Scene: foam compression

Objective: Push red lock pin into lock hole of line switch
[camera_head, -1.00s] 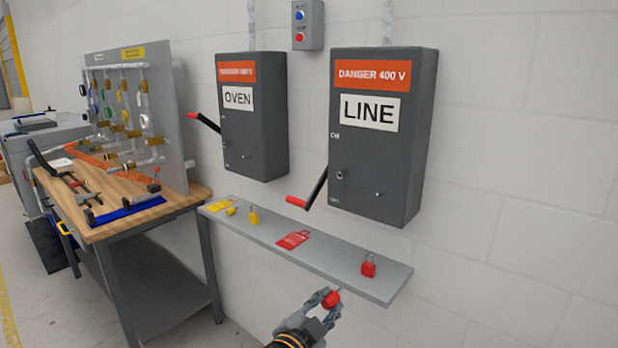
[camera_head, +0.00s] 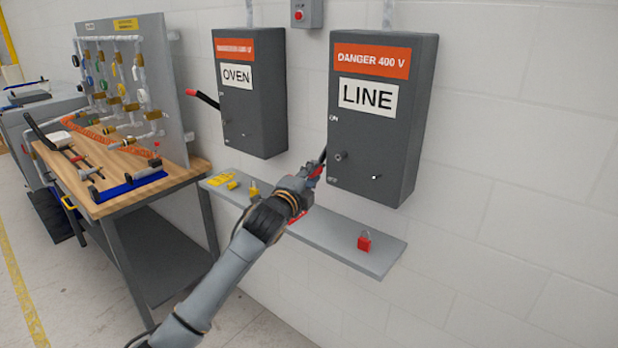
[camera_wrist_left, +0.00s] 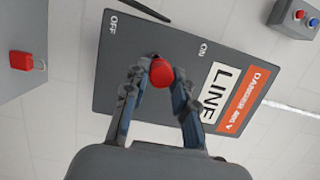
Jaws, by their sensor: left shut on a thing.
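The dark grey line switch box (camera_head: 385,130), labelled LINE and DANGER 400 V, hangs on the wall; its face also shows in the left wrist view (camera_wrist_left: 130,60). My left gripper (camera_head: 312,172) is in front of the box's lower left side. In the left wrist view my left gripper (camera_wrist_left: 157,80) is shut on the red lock pin (camera_wrist_left: 162,73), whose round red end faces the camera. The pin's shaft is hidden there. The lock hole cannot be made out with certainty. The switch's handle (camera_head: 323,156) is mostly hidden behind my gripper. My right gripper is not in view.
A narrow grey shelf (camera_head: 345,247) runs below the boxes. It bears a red padlock (camera_head: 364,241) and yellow items at its left end. The oven box (camera_head: 262,120) hangs to the left. A workbench (camera_head: 125,185) stands at far left.

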